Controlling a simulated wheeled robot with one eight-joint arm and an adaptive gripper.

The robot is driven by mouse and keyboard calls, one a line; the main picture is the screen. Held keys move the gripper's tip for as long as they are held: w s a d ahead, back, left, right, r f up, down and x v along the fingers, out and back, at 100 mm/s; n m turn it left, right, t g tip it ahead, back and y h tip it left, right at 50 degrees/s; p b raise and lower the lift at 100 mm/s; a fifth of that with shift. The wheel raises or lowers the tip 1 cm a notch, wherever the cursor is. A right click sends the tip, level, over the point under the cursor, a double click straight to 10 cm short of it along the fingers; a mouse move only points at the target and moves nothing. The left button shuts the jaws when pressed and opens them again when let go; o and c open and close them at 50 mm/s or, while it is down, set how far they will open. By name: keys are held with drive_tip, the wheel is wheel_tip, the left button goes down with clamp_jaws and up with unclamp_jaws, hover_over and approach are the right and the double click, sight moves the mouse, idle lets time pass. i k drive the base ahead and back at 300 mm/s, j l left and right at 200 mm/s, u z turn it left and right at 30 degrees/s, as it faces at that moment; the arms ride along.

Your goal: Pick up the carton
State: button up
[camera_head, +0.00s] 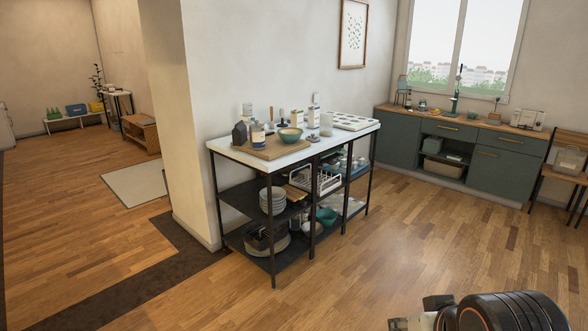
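A dark grey gable-topped shape (240,133) stands upright at the left end of the white-topped shelf table (230,157); it looks like a carton, but it is too small to be sure. A pale upright container (326,123) farther right on the same top is also too small to identify. My arm shows at the bottom right corner, well apart from the table. What seems to be part of my gripper (404,323) is cut off by the lower edge, and its fingers cannot be made out.
A wooden board (268,151), bottles and a teal bowl (290,136) crowd the tabletop near the dark shape. Plates and bowls fill the lower shelves. A wall pillar (190,120) stands to the left. The wooden floor (400,240) before the table is clear.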

sight(296, 115)
drive_tip(key=i+l+u, duration=0.3)
drive_tip(key=i+l, duration=0.65)
drive_tip(key=i, duration=0.4)
drive_tip(key=i+l+u, duration=0.25)
drive_tip(key=i+l, duration=0.95)
